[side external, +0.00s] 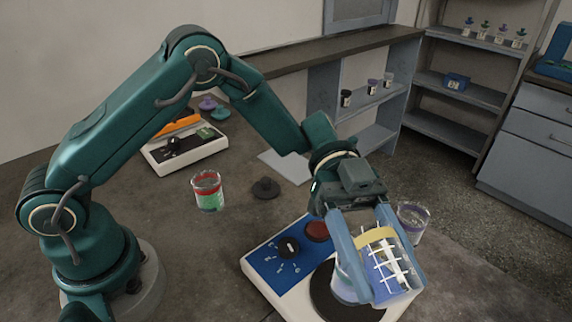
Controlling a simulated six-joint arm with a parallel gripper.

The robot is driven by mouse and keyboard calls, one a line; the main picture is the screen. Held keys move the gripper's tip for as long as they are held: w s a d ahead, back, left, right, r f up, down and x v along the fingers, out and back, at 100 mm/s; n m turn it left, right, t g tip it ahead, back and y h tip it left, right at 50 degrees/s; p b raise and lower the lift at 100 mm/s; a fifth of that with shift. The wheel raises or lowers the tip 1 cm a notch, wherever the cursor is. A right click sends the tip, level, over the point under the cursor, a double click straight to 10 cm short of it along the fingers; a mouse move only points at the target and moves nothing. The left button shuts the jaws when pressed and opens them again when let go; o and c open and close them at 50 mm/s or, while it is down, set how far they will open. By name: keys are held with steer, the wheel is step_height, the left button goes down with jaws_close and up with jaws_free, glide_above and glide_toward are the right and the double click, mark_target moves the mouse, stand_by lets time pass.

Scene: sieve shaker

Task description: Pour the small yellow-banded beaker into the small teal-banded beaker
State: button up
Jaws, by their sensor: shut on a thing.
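My gripper (392,284) is shut on the small yellow-banded beaker (376,237), with one finger on each side of it. The beaker has white scale marks and blue contents, and looks tilted. It is above the black round plate of a white and blue device. Another clear beaker (346,284) shows low behind the left finger, over that plate. My finger and the held beaker hide much of it, and I cannot make out its band colour for certain. I cannot tell whether the two beakers touch or whether anything is flowing.
The device (264,267) has a dark knob and a red button. A red-banded beaker (208,191) with green contents and a dark knobbed lid (266,188) stand to the left. A purple-banded beaker (413,219) stands just behind my gripper. A white balance-like instrument (186,148) is farther back.

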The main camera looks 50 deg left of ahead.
steer(key=shift+w+a+f+g+h, duration=0.15)
steer(key=shift+f+g+h, duration=0.25)
steer(key=shift+h, duration=0.3)
stand_by(1.8)
